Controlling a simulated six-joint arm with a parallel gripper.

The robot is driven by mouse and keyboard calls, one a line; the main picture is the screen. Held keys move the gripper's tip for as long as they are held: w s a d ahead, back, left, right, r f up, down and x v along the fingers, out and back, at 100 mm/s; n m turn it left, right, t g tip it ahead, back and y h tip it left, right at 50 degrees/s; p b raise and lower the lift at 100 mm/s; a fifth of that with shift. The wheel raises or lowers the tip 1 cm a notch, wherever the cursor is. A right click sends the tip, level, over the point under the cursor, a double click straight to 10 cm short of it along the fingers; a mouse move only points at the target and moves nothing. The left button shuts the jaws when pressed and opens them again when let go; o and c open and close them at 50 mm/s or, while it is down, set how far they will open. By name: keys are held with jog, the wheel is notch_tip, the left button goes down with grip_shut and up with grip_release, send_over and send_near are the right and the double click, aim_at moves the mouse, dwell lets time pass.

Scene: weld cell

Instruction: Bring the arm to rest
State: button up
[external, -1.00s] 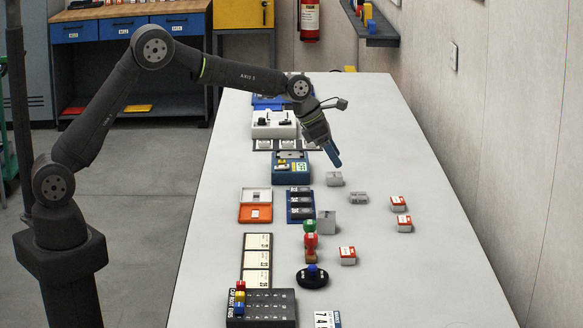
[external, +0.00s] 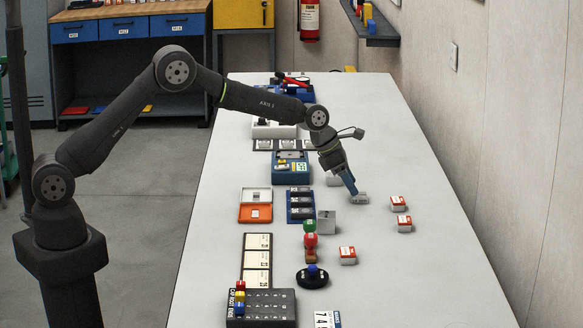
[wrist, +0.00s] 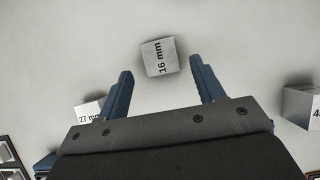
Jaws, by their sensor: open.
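My arm reaches over the white table (external: 420,150) with its elbow raised. My gripper (external: 351,190) points down and to the right, close above or beside a small grey block (external: 361,198) in the external view. In the wrist view my gripper (wrist: 165,85) is open, its two blue fingers apart with nothing held. A grey block marked "16 mm" (wrist: 159,57) lies just beyond and between the fingertips. How high the fingertips are above the table is hard to tell.
A block marked "27 mm" (wrist: 88,111) and another grey block (wrist: 302,106) flank the fingers. Red-and-white boxes (external: 397,202) lie to the right. A grey block (external: 327,221), stamps (external: 311,243) and trays (external: 255,212) stand nearer and left. The table's right side is mostly clear.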

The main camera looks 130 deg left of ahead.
jog(key=x, duration=0.2)
jog(key=shift+w+a+f, duration=0.1)
jog(key=shift+w+f, duration=0.05)
jog(key=shift+f, duration=0.25)
jog(key=shift+r, duration=1.3)
jog(key=shift+f, duration=0.1)
